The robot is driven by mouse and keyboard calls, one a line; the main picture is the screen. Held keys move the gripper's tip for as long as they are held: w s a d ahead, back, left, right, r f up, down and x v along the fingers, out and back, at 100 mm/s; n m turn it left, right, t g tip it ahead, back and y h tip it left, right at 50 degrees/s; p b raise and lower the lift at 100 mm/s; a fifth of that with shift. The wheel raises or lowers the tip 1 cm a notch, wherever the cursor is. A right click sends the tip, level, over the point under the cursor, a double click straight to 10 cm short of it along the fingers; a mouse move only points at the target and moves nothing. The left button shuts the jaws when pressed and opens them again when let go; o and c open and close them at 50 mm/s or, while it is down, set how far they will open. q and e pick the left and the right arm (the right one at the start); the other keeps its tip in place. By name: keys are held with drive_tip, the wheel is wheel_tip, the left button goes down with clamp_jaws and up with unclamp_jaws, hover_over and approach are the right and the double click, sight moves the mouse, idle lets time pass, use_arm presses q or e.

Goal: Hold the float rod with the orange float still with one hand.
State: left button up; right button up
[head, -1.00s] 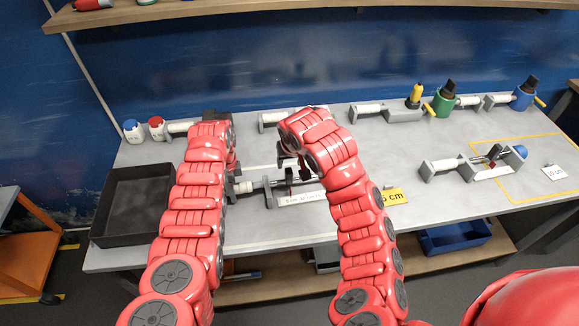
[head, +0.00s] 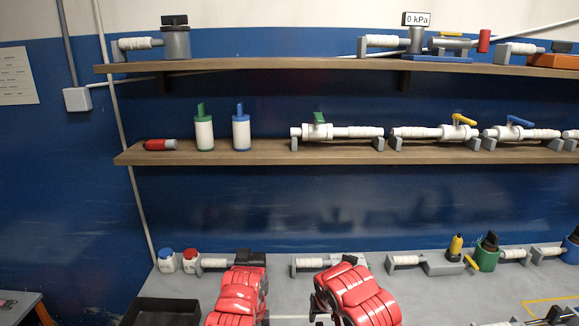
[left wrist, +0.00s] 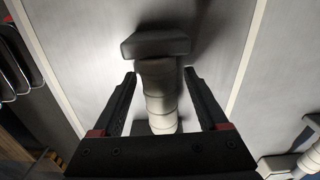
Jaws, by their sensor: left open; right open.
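I cannot make out a float rod with an orange float in either view now. In the left wrist view, my left gripper (left wrist: 159,73) is open, with its fingers on either side of a white ribbed pipe (left wrist: 160,100) with a grey end block (left wrist: 155,45). Gaps show between the fingers and the pipe. My right gripper (head: 319,304) is low in the head view, mostly hidden behind my red arm; it is open, and nothing shows in it.
Two shelves hold white valve pipes (head: 352,132), green and blue bottles and a gauge marked 0 kPa (head: 416,19). An orange base (head: 553,61) sits at upper right. Red- and blue-capped bottles, pipe pieces and coloured cups line the bench back. A black tray (head: 165,312) is lower left.

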use_arm(q)
wheel_tip(320, 180, up, 12)
drive_tip(key=shift+r, duration=0.1)
idle(0.5)
